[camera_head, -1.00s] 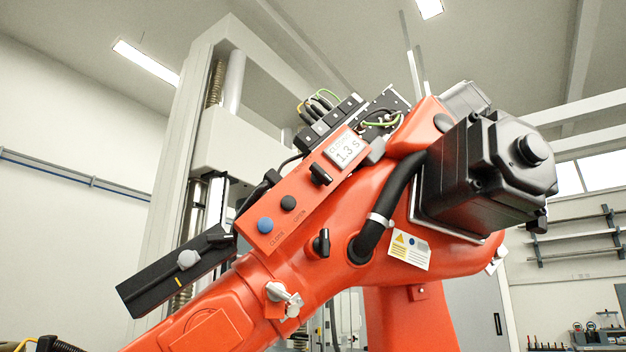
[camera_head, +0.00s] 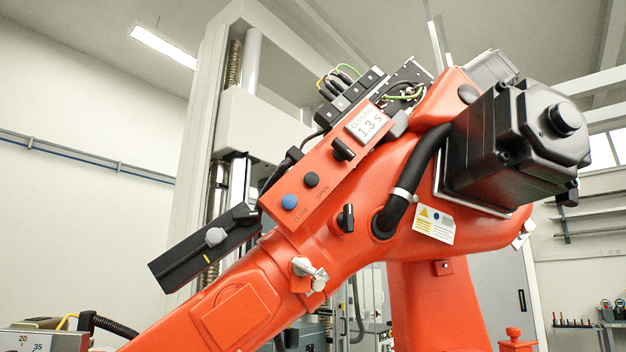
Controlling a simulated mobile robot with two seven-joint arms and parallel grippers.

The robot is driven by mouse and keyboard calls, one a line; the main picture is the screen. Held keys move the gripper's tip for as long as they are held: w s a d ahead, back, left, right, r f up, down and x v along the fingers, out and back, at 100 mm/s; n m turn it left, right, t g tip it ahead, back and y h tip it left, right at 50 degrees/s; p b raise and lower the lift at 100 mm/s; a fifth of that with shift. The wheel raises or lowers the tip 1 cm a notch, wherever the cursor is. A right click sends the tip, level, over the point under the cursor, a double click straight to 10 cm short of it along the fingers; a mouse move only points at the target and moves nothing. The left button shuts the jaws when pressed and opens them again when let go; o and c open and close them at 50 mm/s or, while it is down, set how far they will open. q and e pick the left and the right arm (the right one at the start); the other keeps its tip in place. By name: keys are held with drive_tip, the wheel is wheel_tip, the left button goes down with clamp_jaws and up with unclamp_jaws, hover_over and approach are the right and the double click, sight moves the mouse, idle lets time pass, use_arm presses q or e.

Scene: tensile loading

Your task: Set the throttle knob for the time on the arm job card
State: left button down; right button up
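A large orange arm (camera_head: 340,230) carries a tilted orange panel (camera_head: 325,172). The panel has a blue button (camera_head: 289,202) and a black button (camera_head: 311,180) beside the words CLOSE and OPEN. A black knob (camera_head: 342,150) stands on its upper part, next to a white display (camera_head: 367,125) reading 1.3 s. A second black knob (camera_head: 346,218) sits lower on the arm. A grey knob (camera_head: 215,237) is on a long black box (camera_head: 205,250). I cannot tell which is the throttle knob. No card is readable as the job card. Neither of my grippers is in view.
A black motor block (camera_head: 515,145) juts out at the arm's right end. A small label with a yellow triangle (camera_head: 434,225) is on the arm. A silver fitting (camera_head: 310,272) projects below. A tall grey frame (camera_head: 195,180) stands behind. A metal box marked 20 and 35 (camera_head: 40,340) is at lower left.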

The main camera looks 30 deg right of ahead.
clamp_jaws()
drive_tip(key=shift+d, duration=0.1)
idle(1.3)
